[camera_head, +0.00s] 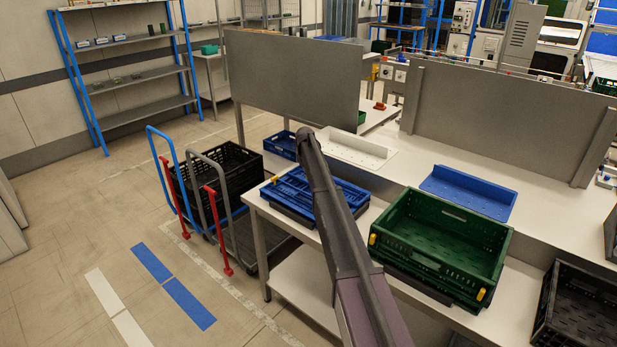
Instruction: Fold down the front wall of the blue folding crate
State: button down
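A blue crate (283,197) sits near the left end of the white table (262,207). It looks low, with its walls apparently lying flat, and something dark lies under its front edge. My dark arm crosses in front of it and hides its middle, so I cannot make out its front wall clearly. My gripper does not show; the arm's visible far end is above and behind the blue crate, and whether it touches anything cannot be told.
A green crate (410,250) with yellow latches stands right of my arm. A blue tray-like piece (468,192) and a white one (357,152) lie behind. A smaller blue crate (281,146) is behind left. A black crate (578,310) stands right. Trolleys stand left; floor beyond is clear.

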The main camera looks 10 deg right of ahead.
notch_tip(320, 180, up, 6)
jog(key=p, duration=0.5)
jog(key=shift+p, duration=0.3)
dwell(0.6)
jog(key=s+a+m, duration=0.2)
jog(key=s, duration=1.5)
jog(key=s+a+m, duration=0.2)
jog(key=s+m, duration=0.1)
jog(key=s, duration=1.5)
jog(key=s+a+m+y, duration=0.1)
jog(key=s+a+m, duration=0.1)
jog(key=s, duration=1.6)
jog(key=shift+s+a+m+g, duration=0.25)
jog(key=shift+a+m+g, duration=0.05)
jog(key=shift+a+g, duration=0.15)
